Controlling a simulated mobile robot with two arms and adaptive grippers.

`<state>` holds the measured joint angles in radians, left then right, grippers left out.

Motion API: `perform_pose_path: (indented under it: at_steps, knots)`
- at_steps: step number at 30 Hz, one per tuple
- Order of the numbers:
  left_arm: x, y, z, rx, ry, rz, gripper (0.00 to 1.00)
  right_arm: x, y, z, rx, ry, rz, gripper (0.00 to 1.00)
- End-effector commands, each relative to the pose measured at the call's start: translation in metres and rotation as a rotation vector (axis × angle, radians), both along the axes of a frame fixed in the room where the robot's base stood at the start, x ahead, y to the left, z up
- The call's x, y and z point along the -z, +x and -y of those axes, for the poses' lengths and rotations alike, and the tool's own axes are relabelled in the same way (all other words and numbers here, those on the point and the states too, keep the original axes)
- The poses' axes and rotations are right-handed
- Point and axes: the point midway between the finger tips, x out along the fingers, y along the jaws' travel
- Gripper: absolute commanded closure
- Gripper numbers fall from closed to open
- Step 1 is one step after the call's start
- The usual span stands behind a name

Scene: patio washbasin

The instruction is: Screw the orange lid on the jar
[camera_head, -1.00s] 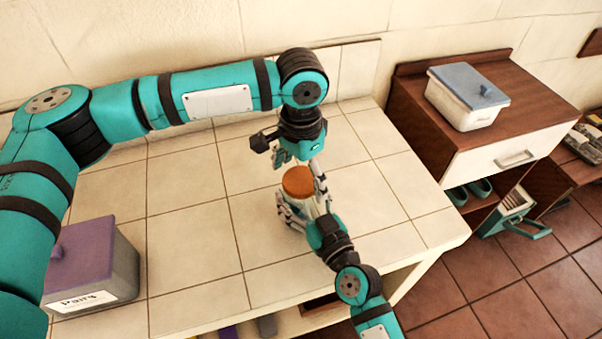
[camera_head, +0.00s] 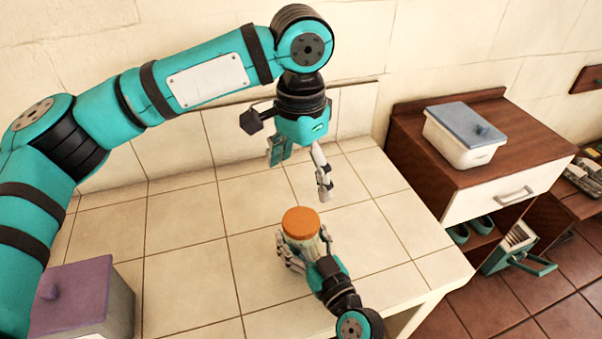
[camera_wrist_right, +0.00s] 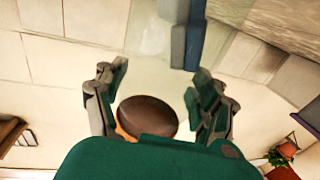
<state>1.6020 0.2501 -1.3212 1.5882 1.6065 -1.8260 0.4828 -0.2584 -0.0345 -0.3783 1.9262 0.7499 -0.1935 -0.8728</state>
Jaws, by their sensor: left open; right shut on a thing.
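The orange lid (camera_head: 300,222) sits on top of the clear jar (camera_head: 303,245), and looks level there. The jar is upright on the tiled counter; its lower part is partly hidden by fingers. My right gripper (camera_head: 308,252) is shut around the jar's body, low down. My left gripper (camera_head: 300,174) is open and empty, pointing down above and behind the lid, apart from it. In the right wrist view a round, dark brown top with an orange edge, apparently the lid (camera_wrist_right: 148,116), shows between the right fingers.
A grey box with a purple lid (camera_head: 76,297) stands on the counter (camera_head: 190,260) at the left. A white container with a blue-grey lid (camera_head: 465,138) stands on a wooden cabinet (camera_head: 530,124) at the right. The tiles around the jar are clear.

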Motion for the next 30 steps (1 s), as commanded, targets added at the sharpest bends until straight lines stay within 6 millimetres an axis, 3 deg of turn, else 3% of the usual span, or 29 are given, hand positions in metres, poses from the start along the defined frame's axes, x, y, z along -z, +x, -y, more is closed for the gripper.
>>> perform_pose_path:
  at_steps: [1,2,8,20,30]
  knots:
    - [0.0,0.0,0.0,0.0,0.0,0.0,0.08,0.0,0.0,0.0,0.0,0.0,0.001,1.0]
    - [0.0,0.0,0.0,0.0,0.0,0.0,0.08,0.0,0.0,0.0,0.0,0.0,0.001,0.28]
    - [0.0,0.0,0.0,0.0,0.0,0.0,0.08,0.0,0.0,0.0,0.0,0.0,0.001,0.02]
    - [0.001,0.0,0.0,0.0,0.0,0.0,0.08,0.001,-0.007,0.004,0.001,-0.002,0.0,0.0]
    - [0.001,0.0,0.0,0.0,0.0,0.0,0.08,0.002,-0.067,0.036,-0.002,-0.005,-0.003,0.0]
